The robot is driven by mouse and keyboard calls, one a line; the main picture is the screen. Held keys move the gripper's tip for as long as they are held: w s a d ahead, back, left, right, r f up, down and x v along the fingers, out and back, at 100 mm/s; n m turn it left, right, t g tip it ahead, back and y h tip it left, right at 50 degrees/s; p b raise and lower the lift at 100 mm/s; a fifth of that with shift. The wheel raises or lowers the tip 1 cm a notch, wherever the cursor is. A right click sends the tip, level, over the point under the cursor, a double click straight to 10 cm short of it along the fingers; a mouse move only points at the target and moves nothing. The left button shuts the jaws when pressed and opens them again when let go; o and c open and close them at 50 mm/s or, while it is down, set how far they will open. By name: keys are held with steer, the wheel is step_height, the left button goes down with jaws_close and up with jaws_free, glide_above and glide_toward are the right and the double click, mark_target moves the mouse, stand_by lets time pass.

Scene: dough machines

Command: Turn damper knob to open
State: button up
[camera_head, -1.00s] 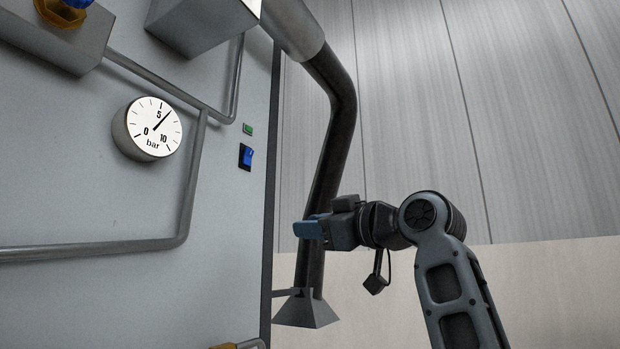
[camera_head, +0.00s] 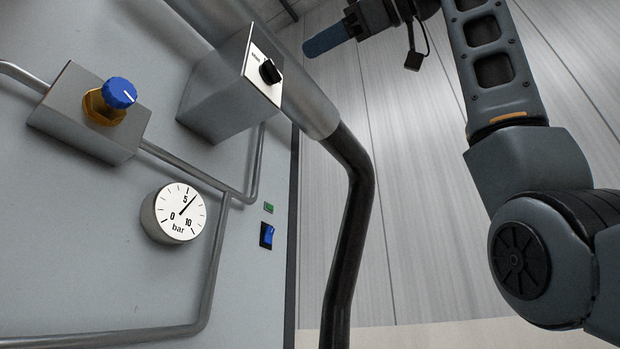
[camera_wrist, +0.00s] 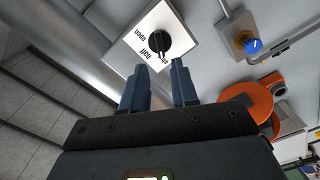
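The damper knob (camera_head: 269,71) is a small black knob on the white face of a grey box. In the wrist view the knob (camera_wrist: 156,42) lies just beyond my fingertips, on a plate with "open" and "half" and a third label partly hidden. Its long grip runs roughly from top to bottom there, its lower end seemingly towards the third label. My gripper (camera_wrist: 158,75) is open, its two blue fingers apart with nothing between them, not touching the knob. In the head view my gripper (camera_head: 313,46) is right of and slightly above the knob.
A thick pipe (camera_head: 310,105) runs beside the knob's box. A blue knob (camera_head: 119,93) on a brass valve, a pressure gauge (camera_head: 176,213) and a blue switch (camera_head: 267,235) are on the grey panel. Orange round parts (camera_wrist: 247,105) show right of my gripper in the wrist view.

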mark_target(276, 69)
steer(key=shift+p+x, duration=0.45)
steer(key=shift+x, duration=3.35)
steer(key=shift+w+a, duration=0.1)
steer(key=shift+c, duration=0.3)
